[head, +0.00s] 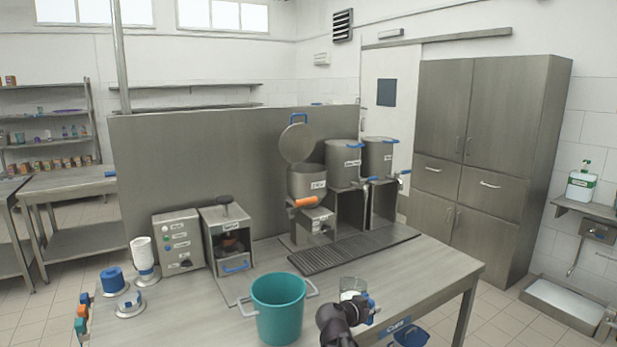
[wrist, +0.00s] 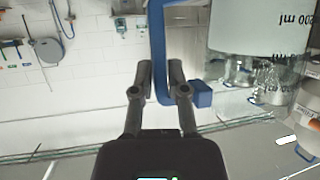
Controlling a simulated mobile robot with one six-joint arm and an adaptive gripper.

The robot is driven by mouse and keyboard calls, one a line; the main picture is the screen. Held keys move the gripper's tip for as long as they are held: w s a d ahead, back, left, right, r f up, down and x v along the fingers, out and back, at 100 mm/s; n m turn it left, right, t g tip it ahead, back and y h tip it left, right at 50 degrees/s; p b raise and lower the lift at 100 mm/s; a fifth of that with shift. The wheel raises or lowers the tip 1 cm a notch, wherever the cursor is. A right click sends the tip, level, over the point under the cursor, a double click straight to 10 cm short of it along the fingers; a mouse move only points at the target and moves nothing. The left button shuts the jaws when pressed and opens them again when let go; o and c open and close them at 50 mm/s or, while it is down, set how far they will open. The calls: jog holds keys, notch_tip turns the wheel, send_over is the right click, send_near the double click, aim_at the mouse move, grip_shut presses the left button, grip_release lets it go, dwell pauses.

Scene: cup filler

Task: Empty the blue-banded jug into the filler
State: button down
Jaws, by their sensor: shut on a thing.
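My gripper (head: 361,309) is at the front edge of the table, with its fingers shut on the blue handle of the clear jug (head: 352,286). In the wrist view the two fingertips (wrist: 160,70) sit on either side of this handle (wrist: 160,45). The jug (wrist: 250,30) shows upside-down volume marks there, and a pale content seems to be inside. In the head view it looks about upright; its blue band cannot be made out. The filler (head: 308,184) is a steel pot with an orange lever, at the back of the table. Its round lid (head: 297,143) stands open.
A teal bucket (head: 279,305) stands just left of the jug. A drip grate (head: 352,250) lies before the filler. Two steel urns (head: 343,165) with taps stand to the filler's right. Steel machines (head: 226,240) and a cup stack (head: 142,255) are on the left.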

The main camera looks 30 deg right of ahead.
jog(key=shift+r, duration=0.15)
notch_tip(320, 180, up, 20)
jog(key=p, duration=2)
jog(key=shift+d, duration=0.1)
